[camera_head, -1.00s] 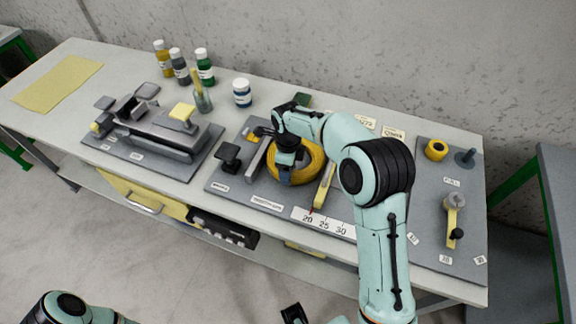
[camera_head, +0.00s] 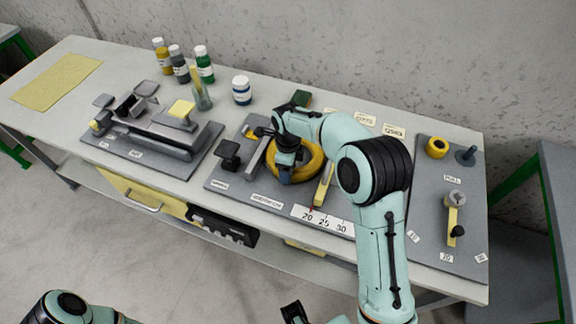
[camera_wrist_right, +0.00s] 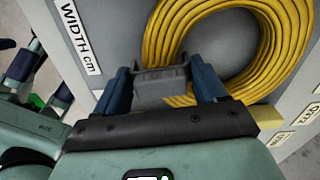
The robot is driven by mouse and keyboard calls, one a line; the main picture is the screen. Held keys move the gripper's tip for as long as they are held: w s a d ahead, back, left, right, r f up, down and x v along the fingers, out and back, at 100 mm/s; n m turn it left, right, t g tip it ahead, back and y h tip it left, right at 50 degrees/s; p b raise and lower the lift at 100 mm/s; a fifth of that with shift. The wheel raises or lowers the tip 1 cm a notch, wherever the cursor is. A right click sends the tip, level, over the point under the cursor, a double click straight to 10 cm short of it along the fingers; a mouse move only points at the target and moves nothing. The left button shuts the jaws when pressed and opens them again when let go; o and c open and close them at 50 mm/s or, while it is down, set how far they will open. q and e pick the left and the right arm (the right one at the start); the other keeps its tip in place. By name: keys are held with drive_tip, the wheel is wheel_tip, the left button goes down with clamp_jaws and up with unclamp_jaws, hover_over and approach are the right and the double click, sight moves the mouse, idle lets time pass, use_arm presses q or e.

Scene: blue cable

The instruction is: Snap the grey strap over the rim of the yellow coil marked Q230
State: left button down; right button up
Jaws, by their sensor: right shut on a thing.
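The yellow coil (camera_head: 314,166) lies on a grey board on the table, partly hidden by my right arm in the head view. It also shows large in the right wrist view (camera_wrist_right: 166,32). My right gripper (camera_wrist_right: 165,84) has its two blue fingers on either side of the grey strap (camera_wrist_right: 160,88), at the coil's near rim. The strap overlaps the rim's edge in the picture; whether it is seated there I cannot tell. In the head view my right gripper (camera_head: 285,174) is over the coil's left side. I cannot read Q230 for certain on any tag.
A white scale (camera_head: 322,221) marked 20, 25, 30 lies before the coil. A black block (camera_head: 229,154) stands left of it. A grey fixture (camera_head: 155,135) and several bottles (camera_head: 204,66) are farther left. A post with a yellow lever (camera_head: 453,213) stands at right.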

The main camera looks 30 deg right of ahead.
drive_tip(key=o, duration=1.1)
drive_tip(key=shift+c, duration=0.2)
drive_tip(key=shift+r+p, duration=2.2)
drive_tip(key=shift+r, duration=1.3)
use_arm(q)
drive_tip(key=r, duration=0.1)
drive_tip(key=w+r, duration=0.1)
drive_tip(key=r, duration=0.1)
drive_tip(key=w+r, duration=0.1)
drive_tip(key=r, duration=0.1)
drive_tip(key=shift+w, duration=0.2)
drive_tip(key=shift+s, duration=0.15)
use_arm(e)
drive_tip(key=shift+f, duration=0.15)
